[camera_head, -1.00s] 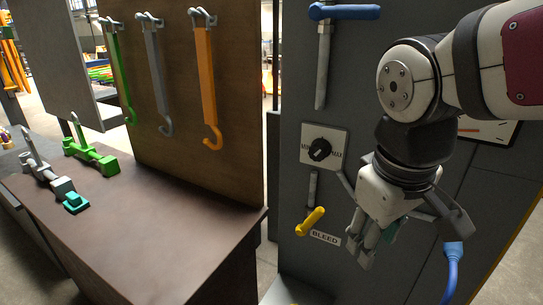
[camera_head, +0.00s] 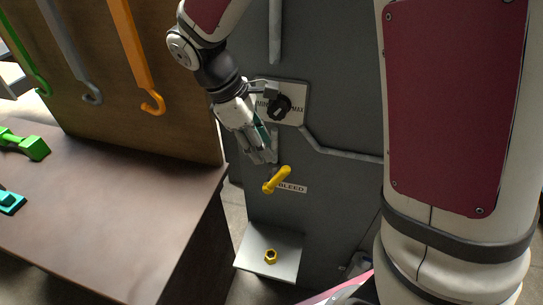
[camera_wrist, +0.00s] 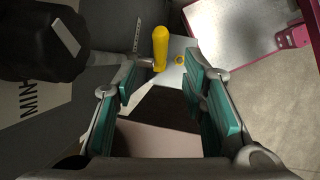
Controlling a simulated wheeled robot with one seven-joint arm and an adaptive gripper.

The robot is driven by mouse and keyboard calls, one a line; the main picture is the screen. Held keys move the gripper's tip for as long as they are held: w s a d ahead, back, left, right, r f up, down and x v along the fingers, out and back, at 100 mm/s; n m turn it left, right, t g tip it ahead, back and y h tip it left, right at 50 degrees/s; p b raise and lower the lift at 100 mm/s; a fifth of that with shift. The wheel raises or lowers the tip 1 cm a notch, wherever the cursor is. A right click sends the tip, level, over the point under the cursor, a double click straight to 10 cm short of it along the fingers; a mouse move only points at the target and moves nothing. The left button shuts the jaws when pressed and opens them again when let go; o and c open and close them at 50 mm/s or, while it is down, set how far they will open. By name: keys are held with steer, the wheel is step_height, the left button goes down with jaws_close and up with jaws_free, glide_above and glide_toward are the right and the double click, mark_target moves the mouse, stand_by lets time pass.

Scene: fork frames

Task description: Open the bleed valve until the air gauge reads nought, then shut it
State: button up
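The yellow bleed valve lever (camera_head: 281,178) sticks out of the grey panel beside the BLEED label (camera_head: 293,188), slanting from upper right to lower left. My gripper (camera_head: 268,153) is just above and left of it, fingers pointing down. In the wrist view the teal-padded fingers (camera_wrist: 161,82) are apart with nothing between them. The yellow lever (camera_wrist: 160,46) lies beyond the fingertips, nearer the left finger; no contact is clear. The air gauge is not visible in either current view.
A black MIN/MAX knob (camera_head: 280,106) sits close beside my gripper and fills the upper left of the wrist view (camera_wrist: 40,40). A small shelf (camera_head: 285,243) below holds a yellow nut (camera_head: 271,257). A brown bench (camera_head: 110,215) stands left, with hooks hanging above it.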

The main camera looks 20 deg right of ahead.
mark_target(280, 171)
steer(key=x, duration=1.1)
steer(key=shift+d+f+p, duration=0.15)
steer(key=shift+f+p, duration=0.15)
steer(key=shift+p, duration=0.1)
jaws_close()
